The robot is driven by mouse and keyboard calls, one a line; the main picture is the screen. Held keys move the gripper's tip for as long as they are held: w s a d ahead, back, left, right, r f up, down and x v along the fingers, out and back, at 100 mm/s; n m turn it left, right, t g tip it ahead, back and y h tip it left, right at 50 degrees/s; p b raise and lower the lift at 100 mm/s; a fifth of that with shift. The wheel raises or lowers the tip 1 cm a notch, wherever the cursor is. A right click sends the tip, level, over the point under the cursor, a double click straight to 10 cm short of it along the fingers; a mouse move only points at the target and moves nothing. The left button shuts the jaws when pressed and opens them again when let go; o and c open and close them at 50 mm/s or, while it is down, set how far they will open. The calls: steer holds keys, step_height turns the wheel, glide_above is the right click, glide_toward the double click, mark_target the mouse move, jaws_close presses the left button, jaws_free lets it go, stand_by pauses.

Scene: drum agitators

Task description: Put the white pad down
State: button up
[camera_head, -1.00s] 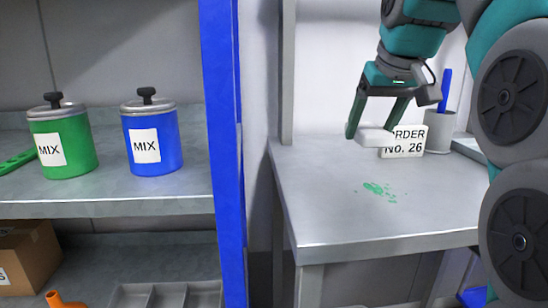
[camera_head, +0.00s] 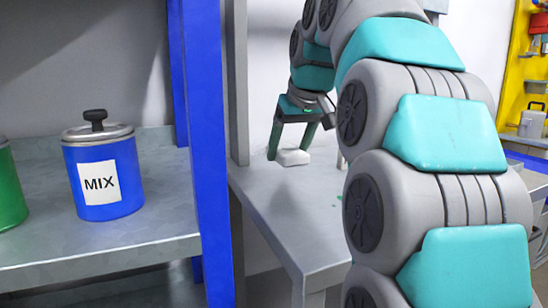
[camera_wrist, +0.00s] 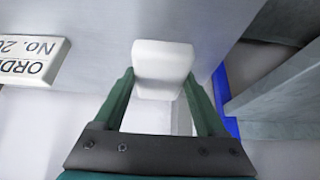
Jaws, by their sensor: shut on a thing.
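The white pad (camera_head: 292,157) is a small pale block at the far left part of the grey table (camera_head: 300,218). My gripper (camera_head: 288,151) points down and is shut on the pad, with one green finger on each side. In the wrist view the pad (camera_wrist: 163,68) sits between the fingertips, with the grey tabletop (camera_wrist: 225,25) behind it. The pad is close to the tabletop, but I cannot tell whether it touches.
A blue shelf post (camera_head: 210,150) stands just left of the table. A blue MIX drum (camera_head: 103,180) and a green drum (camera_head: 10,190) stand on the shelf (camera_head: 100,245). The order sign (camera_wrist: 30,60) lies left in the wrist view. The front left tabletop looks clear.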

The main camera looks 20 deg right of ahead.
glide_above(276, 173)
steer(key=shift+w+d+f+p, duration=0.1)
steer(key=shift+w+f+p, duration=0.1)
steer(key=shift+f+p, duration=0.1)
steer(key=shift+f, duration=1.75)
steer(key=shift+f, duration=0.25)
